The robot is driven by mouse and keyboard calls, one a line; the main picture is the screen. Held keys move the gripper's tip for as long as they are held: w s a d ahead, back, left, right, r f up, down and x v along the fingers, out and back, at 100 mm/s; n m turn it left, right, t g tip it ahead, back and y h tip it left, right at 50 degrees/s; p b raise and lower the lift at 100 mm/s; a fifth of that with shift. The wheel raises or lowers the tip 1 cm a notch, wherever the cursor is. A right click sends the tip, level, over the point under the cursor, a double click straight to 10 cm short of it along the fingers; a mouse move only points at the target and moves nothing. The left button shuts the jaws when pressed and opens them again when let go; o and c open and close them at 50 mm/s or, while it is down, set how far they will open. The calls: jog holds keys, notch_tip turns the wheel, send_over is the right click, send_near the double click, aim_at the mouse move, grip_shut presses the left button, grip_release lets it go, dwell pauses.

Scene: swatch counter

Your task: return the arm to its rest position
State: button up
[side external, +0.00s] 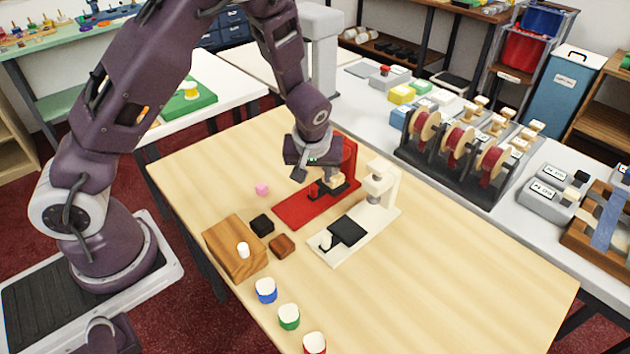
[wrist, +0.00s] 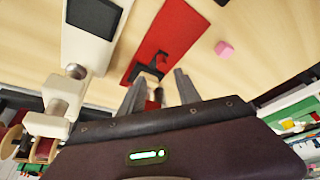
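My gripper (side external: 318,178) hangs over the red press-like stand (side external: 297,210) near the middle of the wooden table (side external: 440,270). In the wrist view its two fingers (wrist: 160,84) are spread apart, with no held object visible between them. The pale knob and dark arm of the red stand (wrist: 160,45) show beyond the fingertips; I cannot tell whether the fingers touch it. My arm is bent and reaches over the table from the left. The white stand (side external: 378,218), with a black pad (side external: 347,232) on its base, stands beside the red one.
A pink cube (side external: 262,189), black block (side external: 262,225), brown block (side external: 282,246) and wooden block (side external: 225,248) with a white peg lie to the left. Blue (side external: 266,291), green (side external: 289,317) and red (side external: 315,344) white-topped pots line the front. The table's right side is clear. A spool rack (side external: 455,150) stands behind.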

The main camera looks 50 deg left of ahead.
jog(key=shift+s+d+r, duration=0.15)
jog(key=shift+s+r, duration=0.05)
jog(key=shift+r, duration=0.25)
jog(key=s+d+r+m+t+h, duration=0.1)
jog(key=s+d+r+m+h, duration=0.1)
jog(key=s+r, duration=0.55)
jog(key=s+d+r+m+h, duration=0.15)
jog(key=s+r, duration=0.25)
jog(key=r, duration=0.7)
jog(key=s+r+m, duration=0.2)
jog(key=s, duration=0.5)
jog(key=s+r+m+t, duration=0.1)
jog(key=s+r+m, duration=0.1)
jog(key=s, duration=0.5)
jog(key=shift+d+r+m, duration=0.35)
jog(key=shift+m, duration=0.4)
